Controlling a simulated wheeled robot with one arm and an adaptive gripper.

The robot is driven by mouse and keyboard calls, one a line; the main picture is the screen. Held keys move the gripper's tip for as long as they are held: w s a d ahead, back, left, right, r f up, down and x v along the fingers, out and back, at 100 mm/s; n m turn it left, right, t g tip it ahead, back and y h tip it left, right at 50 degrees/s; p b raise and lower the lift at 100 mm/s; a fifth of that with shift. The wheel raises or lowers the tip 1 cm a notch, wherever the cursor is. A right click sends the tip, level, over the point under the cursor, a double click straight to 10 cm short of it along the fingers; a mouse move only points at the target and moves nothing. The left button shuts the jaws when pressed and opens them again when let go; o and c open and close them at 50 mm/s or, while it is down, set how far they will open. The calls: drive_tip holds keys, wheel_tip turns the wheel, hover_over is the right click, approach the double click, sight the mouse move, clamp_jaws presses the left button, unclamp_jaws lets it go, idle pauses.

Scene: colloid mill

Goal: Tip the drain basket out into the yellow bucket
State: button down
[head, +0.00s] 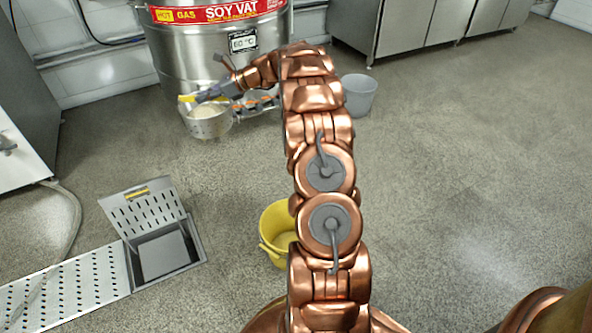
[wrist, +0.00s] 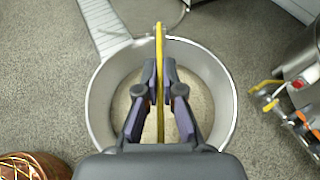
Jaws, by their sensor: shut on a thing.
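The drain basket (head: 208,126) is a round, perforated metal pot with a yellow handle (wrist: 160,88). My gripper (head: 200,96) is shut on this handle and holds the basket upright in front of the vat. In the wrist view my gripper (wrist: 159,88) has its fingers on both sides of the handle, above the basket rim (wrist: 229,98). Pale tan matter shows inside the basket. The yellow bucket (head: 269,226) stands on the floor at the lower middle of the head view, apart from the basket and partly hidden by my arm.
The floor drain (head: 165,255) is open, with its perforated lid (head: 143,208) raised. A slotted channel cover (head: 70,290) runs left from it. The soy vat (head: 190,55) stands behind the basket, with valves (wrist: 270,100) nearby. A grey bucket (head: 359,97) stands to its right. Floor at right is clear.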

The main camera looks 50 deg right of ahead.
drive_tip(key=s+d+f+n+g+y+p, duration=0.1)
drive_tip(key=s+d+f+n, duration=0.1)
drive_tip(key=s+d+f, duration=0.2)
drive_tip(key=s+d+f+n+g+y+p, duration=0.1)
drive_tip(key=s+d+f, duration=0.3)
drive_tip(key=s+f, duration=0.7)
drive_tip(key=s+d+f+n+g+y+p, duration=0.1)
drive_tip(key=s+d+f+n+g+p, duration=0.1)
drive_tip(key=s+f, duration=0.6)
drive_tip(key=s+d+g, duration=0.1)
drive_tip(key=s+d, duration=0.1)
drive_tip(key=s, duration=0.1)
drive_tip(key=shift+s+f+n, duration=0.25)
drive_tip(key=shift+s+n, duration=0.05)
drive_tip(key=shift+s, duration=0.1)
drive_tip(key=shift+s+a+n+p, duration=0.1)
drive_tip(key=shift+a+n+p, duration=0.2)
drive_tip(key=shift+p, duration=1)
drive_tip(key=shift+s+a+n+h+p, duration=0.2)
drive_tip(key=shift+n+h+p, duration=0.1)
drive_tip(key=shift+h+p, duration=0.4)
drive_tip(key=h+b, duration=0.1)
drive_tip(key=a+n+h+b, duration=0.1)
drive_tip(key=b, duration=0.1)
drive_tip(key=h+b, duration=0.1)
drive_tip(key=b, duration=0.1)
drive_tip(key=shift+s+a+f+n+t, duration=0.2)
drive_tip(key=shift+s+f+n+t, duration=0.1)
drive_tip(key=shift+f, duration=0.05)
